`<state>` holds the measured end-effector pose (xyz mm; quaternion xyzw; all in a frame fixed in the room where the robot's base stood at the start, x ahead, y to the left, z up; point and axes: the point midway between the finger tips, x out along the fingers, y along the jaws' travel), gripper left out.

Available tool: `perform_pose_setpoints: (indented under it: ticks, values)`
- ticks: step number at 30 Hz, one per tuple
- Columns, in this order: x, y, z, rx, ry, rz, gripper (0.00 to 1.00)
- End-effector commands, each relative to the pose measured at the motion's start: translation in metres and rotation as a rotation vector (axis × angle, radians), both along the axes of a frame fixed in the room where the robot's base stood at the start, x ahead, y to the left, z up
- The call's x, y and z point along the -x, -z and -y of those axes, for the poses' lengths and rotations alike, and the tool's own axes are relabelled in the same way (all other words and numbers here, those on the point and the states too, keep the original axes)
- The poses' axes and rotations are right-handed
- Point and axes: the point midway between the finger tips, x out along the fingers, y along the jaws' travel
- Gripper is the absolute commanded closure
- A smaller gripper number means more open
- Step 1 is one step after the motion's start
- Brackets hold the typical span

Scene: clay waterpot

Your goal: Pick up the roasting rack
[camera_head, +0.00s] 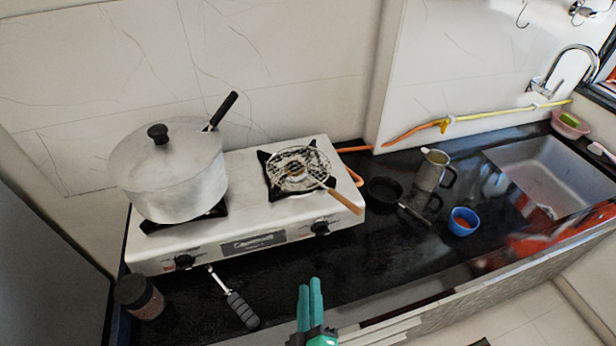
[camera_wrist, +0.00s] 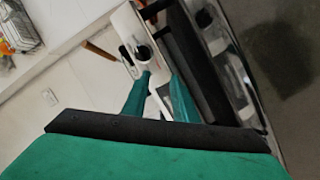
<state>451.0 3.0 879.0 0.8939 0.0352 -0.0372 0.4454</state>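The roasting rack (camera_head: 300,168) is a round wire grid with a wooden handle. In the wrist view a brown stick (camera_wrist: 98,50) at the stove's edge looks like this handle; the wire grid is not clear there. My gripper (camera_head: 310,284) has teal fingers and is in front of the counter, below and apart from the rack. In the wrist view the fingers (camera_wrist: 160,76) stand apart with nothing held between them.
A large lidded pot (camera_head: 172,175) stands on the left burner. A small black pan (camera_head: 386,191), a metal jug (camera_head: 432,169) and a blue bowl (camera_head: 463,221) are right of the stove. A black-handled utensil (camera_head: 240,308) and a dark jar (camera_head: 139,297) are in front of it.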

Motion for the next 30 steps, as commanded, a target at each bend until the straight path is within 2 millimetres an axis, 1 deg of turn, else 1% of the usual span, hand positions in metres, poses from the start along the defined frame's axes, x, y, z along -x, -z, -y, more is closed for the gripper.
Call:
perform_pose_setpoints:
  ticks: [1, 6, 9, 12, 15, 19, 23, 30]
  values:
    - [-0.021, -0.01, -0.002, 0.063, -0.009, 0.022, 0.74]
    - [-0.078, -0.04, -0.006, 0.291, -0.034, 0.064, 0.74]
    - [-0.107, -0.059, -0.008, 0.414, -0.043, 0.086, 0.74]
    - [-0.129, -0.077, -0.011, 0.515, -0.05, 0.104, 0.74]
    - [-0.144, -0.089, -0.014, 0.584, -0.056, 0.116, 0.74]
    - [-0.154, -0.098, -0.015, 0.632, -0.06, 0.124, 0.74]
    - [-0.167, -0.099, -0.017, 0.645, -0.062, 0.125, 0.74]
    - [-0.199, -0.099, -0.018, 0.643, -0.062, 0.124, 0.74]
